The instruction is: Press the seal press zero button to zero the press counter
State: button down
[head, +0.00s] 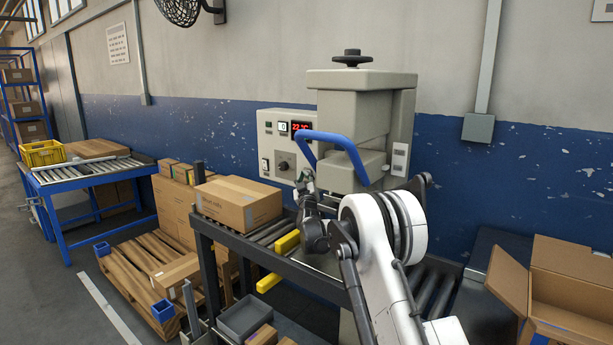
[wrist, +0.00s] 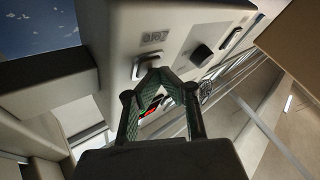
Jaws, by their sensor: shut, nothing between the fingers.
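The seal press (head: 360,110) stands against the wall with a blue handle (head: 335,140). Its control panel (head: 273,142) carries a counter display (head: 283,127), a red lit display (head: 301,127) and a dark knob (head: 283,166). My gripper (head: 307,182) is at the panel's lower right and hides that corner. In the wrist view my gripper (wrist: 153,74) is shut and empty, its green-padded fingertips together. They overlap a small framed control (wrist: 139,68) below a small label (wrist: 153,37). I cannot tell whether they touch it, or read whether it is the zero button.
The knob (wrist: 202,54) and a switch (wrist: 231,38) sit beside the fingers in the wrist view. A closed carton (head: 240,203) lies on the roller conveyor left of my gripper. An open carton (head: 565,285) is at the right.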

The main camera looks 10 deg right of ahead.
dwell(0.6)
jog(key=shift+s+a, duration=0.5)
jog(key=shift+a, duration=0.05)
jog(key=s+a+b, duration=0.1)
jog(key=s+a, duration=0.2)
jog(key=shift+s+a, duration=0.1)
jog(key=shift+a, duration=0.3)
dwell(0.8)
